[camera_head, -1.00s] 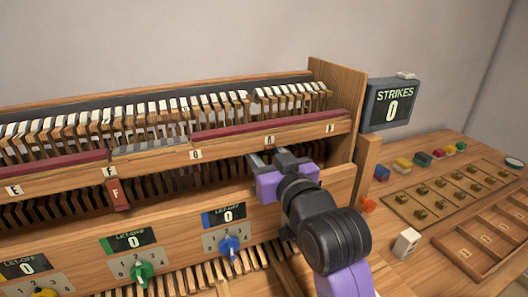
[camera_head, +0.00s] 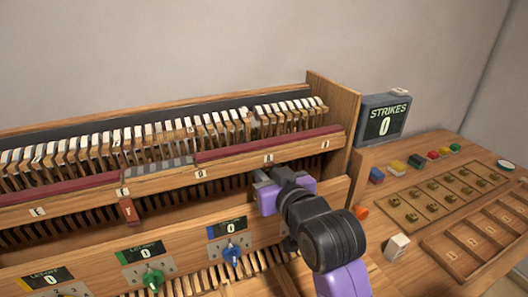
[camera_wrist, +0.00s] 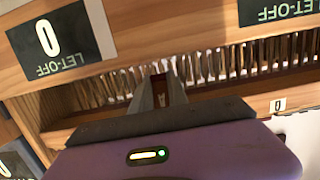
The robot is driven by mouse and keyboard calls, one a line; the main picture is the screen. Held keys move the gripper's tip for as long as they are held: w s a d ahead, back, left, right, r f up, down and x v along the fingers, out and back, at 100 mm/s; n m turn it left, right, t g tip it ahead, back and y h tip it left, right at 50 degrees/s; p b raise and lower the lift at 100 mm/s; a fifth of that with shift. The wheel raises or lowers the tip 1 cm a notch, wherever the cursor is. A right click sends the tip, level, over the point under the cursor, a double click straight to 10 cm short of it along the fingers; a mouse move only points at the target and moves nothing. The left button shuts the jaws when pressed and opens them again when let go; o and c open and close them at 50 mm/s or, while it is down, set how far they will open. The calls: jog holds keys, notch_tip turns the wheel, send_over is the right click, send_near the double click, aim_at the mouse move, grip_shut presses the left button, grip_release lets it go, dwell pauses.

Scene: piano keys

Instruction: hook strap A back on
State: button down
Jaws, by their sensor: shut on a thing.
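In the wrist view, my gripper (camera_wrist: 163,92) is shut on a small brown strap tab (camera_wrist: 161,85) with a pale mark. I take it for strap A, though its letter is too small to read. In the head view, my gripper (camera_head: 262,178) is in front of the action, just below the rail label A (camera_head: 268,158). The held tab is hidden there by the gripper. I cannot see any hook for A clearly.
The lower board with let-off displays (camera_head: 147,252) and coloured knobs (camera_head: 232,255) is left of and below my arm. The wooden end post (camera_head: 338,115) stands to the right. The right table holds a STRIKES display (camera_head: 386,120) at 0, trays and small blocks.

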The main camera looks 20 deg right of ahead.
jog(key=shift+s+f+g+p, duration=0.15)
jog(key=shift+s+g+p, duration=0.3)
jog(key=shift+g+p, duration=1.2)
jog(key=shift+s+f+g+p, duration=0.1)
jog(key=shift+s+g+p, duration=0.5)
jog(key=shift+p, duration=1.75)
jog(key=shift+s+f+g+p, duration=0.15)
jog(key=shift+s+g+p, duration=0.1)
jog(key=shift+g+p, duration=1.5)
jog(key=shift+s, duration=0.1)
jog(key=c, duration=1.3)
grip_release()
jog(key=shift+b+v, duration=0.3)
jog(key=shift+v, duration=3.55)
